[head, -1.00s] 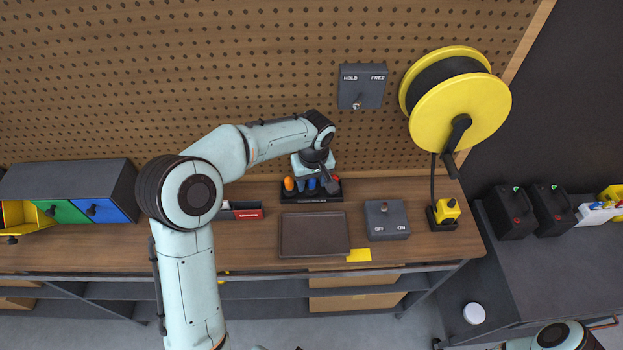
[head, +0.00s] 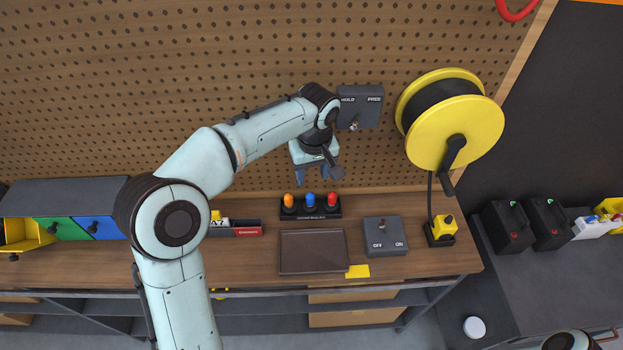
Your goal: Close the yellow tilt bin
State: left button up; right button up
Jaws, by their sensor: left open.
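The yellow tilt bin (head: 30,233) is at the far left of the bench, in a dark cabinet beside a green bin (head: 62,228) and a blue bin (head: 104,226). The yellow bin is tilted out, showing its open inside; the green and blue fronts look shut. My left gripper (head: 312,182) is open and empty, pointing down above a rack of orange, blue and red knobs, well to the right of the yellow bin. Only a small part of my right arm shows at the lower right; its gripper is out of view.
The knob rack (head: 311,207), a brown tray (head: 314,251), an OFF/ON switch box (head: 385,236) and a yellow-buttoned box (head: 441,229) stand on the bench. A HOLD/FREE box (head: 361,106) and a yellow reel (head: 455,130) are on the pegboard.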

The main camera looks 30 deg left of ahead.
aim_at(22, 235)
jog(key=k, duration=1)
